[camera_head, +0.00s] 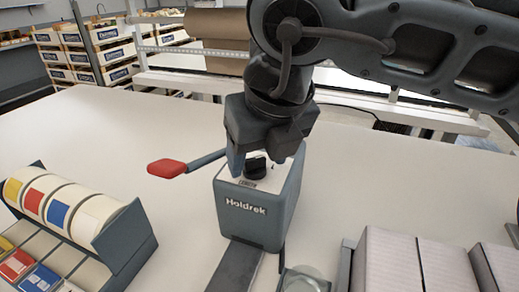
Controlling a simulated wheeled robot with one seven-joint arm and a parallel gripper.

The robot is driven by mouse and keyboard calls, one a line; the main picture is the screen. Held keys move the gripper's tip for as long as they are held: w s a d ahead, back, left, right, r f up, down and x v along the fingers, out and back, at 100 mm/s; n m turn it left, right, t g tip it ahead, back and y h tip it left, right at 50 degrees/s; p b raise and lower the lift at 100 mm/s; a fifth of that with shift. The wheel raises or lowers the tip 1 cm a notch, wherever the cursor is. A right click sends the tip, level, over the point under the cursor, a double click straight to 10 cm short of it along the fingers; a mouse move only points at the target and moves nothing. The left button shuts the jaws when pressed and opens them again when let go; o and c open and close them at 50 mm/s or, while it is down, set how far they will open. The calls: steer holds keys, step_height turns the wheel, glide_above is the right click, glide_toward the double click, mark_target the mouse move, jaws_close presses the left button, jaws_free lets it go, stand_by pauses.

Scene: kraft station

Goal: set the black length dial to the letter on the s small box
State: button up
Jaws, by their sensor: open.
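A black dial (256,168) sits on the light top plate of a grey machine marked Holdrek (256,211). My gripper (257,166) points down over that top, its fingers apart at either side of the dial. I cannot tell whether they touch it. The marks around the dial are too small to read, and the gripper hides part of the plate. Several pale small boxes (392,265) stand at the lower right. I see no readable letter on them.
A lever with a red handle (167,168) sticks out left of the machine. A rack of label rolls (100,212) stands at the left. A clear round dish (306,279) is at the front. The white table (90,125) is bare at the back left. A brown paper roll (217,25) is behind.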

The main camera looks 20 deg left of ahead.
steer(key=shift+c, duration=0.2)
steer(key=c, duration=1)
